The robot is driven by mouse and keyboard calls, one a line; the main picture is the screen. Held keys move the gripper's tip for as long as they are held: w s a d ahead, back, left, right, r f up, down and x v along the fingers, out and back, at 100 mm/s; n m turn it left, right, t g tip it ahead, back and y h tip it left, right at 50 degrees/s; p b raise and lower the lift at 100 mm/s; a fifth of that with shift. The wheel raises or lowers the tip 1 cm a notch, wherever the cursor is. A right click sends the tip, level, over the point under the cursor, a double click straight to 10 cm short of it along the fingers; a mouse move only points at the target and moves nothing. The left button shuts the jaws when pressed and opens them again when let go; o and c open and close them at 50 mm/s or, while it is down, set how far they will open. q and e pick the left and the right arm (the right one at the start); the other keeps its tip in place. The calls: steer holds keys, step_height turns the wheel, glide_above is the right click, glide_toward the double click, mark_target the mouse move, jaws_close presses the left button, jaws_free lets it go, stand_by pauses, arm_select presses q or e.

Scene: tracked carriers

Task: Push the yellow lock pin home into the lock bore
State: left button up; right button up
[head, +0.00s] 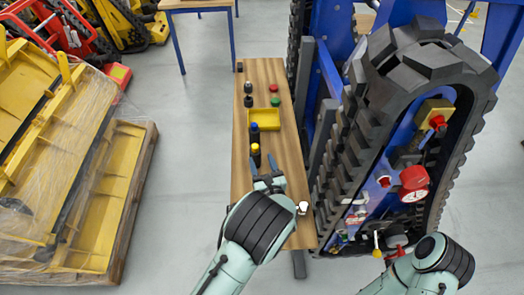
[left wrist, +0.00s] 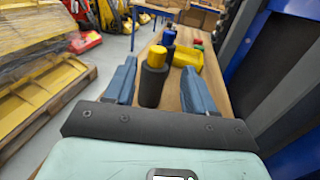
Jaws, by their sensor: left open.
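A black cylinder with a yellow top (head: 256,155) stands upright on the wooden bench; it may be the yellow lock pin, but I cannot be sure. It also shows in the left wrist view (left wrist: 153,80), between the blue fingers. My left gripper (head: 262,167) is open, its fingers pointing along the bench at this cylinder, not closed on it. A small yellow knob (head: 377,239) shows low on the tracked carrier (head: 408,140) at the right. I cannot make out the lock bore. My right arm comes in at the lower right, but its gripper cannot be seen.
The bench (head: 240,185) also holds a blue-topped cylinder (head: 254,134), a yellow tray (head: 265,119), and small red, green and black pieces. The carrier has a red gauge (head: 413,183) and a red knob (head: 437,122). A wrapped yellow load on a pallet (head: 140,190) stands left, across clear floor.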

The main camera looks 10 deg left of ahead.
mark_target(256, 148)
arm_select(q)
steer(key=x, duration=0.2)
steer(key=p+x, duration=0.1)
steer(key=x, duration=0.3)
steer(key=shift+w+a+r+p, duration=0.2)
steer(key=shift+a+r+p, duration=0.1)
steer(key=shift+a, duration=0.05)
steer(key=shift+w+a+f, duration=0.1)
steer(key=shift+w+a, duration=0.1)
steer(key=shift+w, duration=0.2)
arm_select(e)
steer(key=shift+w+a+r, duration=0.1)
steer(key=shift+w+r, duration=0.2)
steer(key=shift+r, duration=0.2)
steer(key=shift+w+r, duration=0.25)
steer(key=shift+r, duration=0.25)
arm_select(q)
steer(key=shift+s, duration=0.1)
jaws_close()
